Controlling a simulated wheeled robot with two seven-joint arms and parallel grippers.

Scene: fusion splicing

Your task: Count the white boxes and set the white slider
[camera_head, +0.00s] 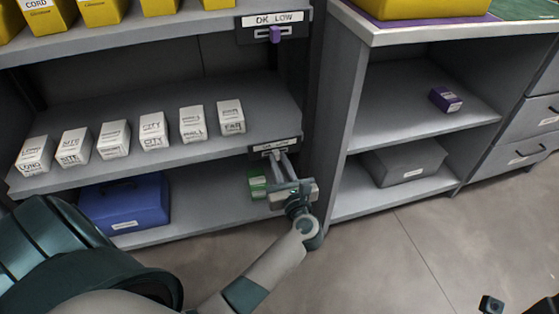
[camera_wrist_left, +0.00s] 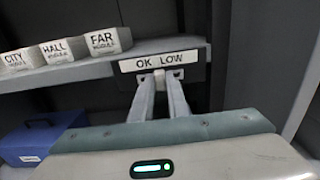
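Several white boxes stand in a row on the middle shelf (camera_head: 200,150); the rightmost is the FAR box (camera_head: 231,117), also in the left wrist view (camera_wrist_left: 107,42). Labels such as HALL, CITY, SITE and LONG show on others. The white slider (camera_wrist_left: 159,75) sits under an OK LOW label (camera_wrist_left: 160,60) on the shelf's front edge, near mid-track as far as I can see. My left gripper (camera_head: 277,156) reaches it, its narrow-set fingers on either side of the knob, apparently closed on it. Dark parts at the lower right edge seem to be my right gripper (camera_head: 492,304), mostly cut off.
Yellow boxes (camera_head: 103,10) stand above, with a purple slider (camera_head: 275,34) at an OK LOW label. Below are a blue case (camera_head: 125,203) and a green box (camera_head: 257,184). A unit at right holds a purple box (camera_head: 445,99) and a grey bin (camera_head: 405,162). The floor is clear.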

